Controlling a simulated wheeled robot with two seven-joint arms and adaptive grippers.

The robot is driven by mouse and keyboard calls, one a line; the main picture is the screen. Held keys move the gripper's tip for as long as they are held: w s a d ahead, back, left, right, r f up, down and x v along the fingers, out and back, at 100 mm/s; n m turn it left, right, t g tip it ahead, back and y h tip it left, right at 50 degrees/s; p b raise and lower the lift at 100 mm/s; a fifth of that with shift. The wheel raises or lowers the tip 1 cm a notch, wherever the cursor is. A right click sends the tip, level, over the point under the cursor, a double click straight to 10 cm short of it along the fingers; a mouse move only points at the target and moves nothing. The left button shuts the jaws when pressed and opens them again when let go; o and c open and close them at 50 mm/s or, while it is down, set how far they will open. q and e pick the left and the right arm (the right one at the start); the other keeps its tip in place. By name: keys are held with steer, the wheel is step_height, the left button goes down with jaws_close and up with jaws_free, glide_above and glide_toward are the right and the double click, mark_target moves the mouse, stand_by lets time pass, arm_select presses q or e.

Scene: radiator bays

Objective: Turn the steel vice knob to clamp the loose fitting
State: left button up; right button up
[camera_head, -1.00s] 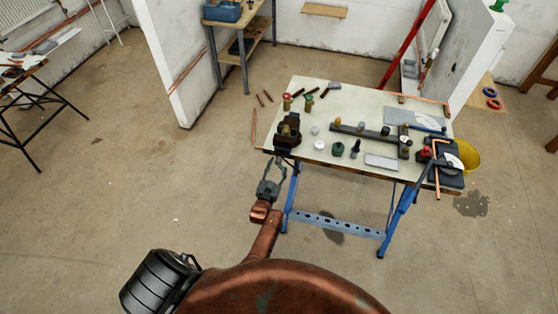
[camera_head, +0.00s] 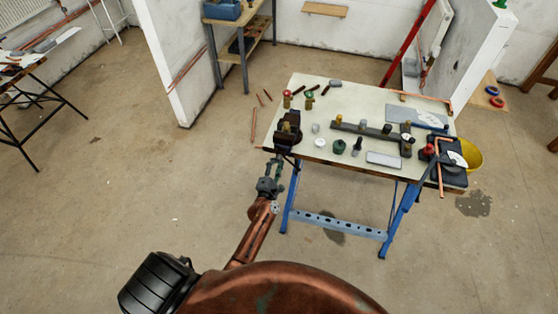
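The dark vice (camera_head: 284,138) stands at the front left corner of the workbench (camera_head: 322,101). A brass-coloured fitting (camera_head: 294,117) shows at the top of the vice jaws; whether it is gripped is too small to tell. The steel vice knob cannot be made out clearly; it seems hidden by my gripper at the vice's front. My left gripper (camera_head: 275,165) is just below and in front of the vice, its fingers pointing up towards it. The fingers show nearly edge-on, so their opening and any contact are unclear. My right gripper is not in view.
A dark bar with fittings (camera_head: 362,130), a green pot (camera_head: 339,146) and a pale tray (camera_head: 384,159) lie on the bench right of the vice. A yellow bucket (camera_head: 474,153) stands beyond its right end. The floor left of the bench is mostly clear.

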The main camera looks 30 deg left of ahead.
arm_select(q)
steer(key=n, duration=0.3)
steer(key=shift+w, duration=0.2)
stand_by(0.3)
jaws_close()
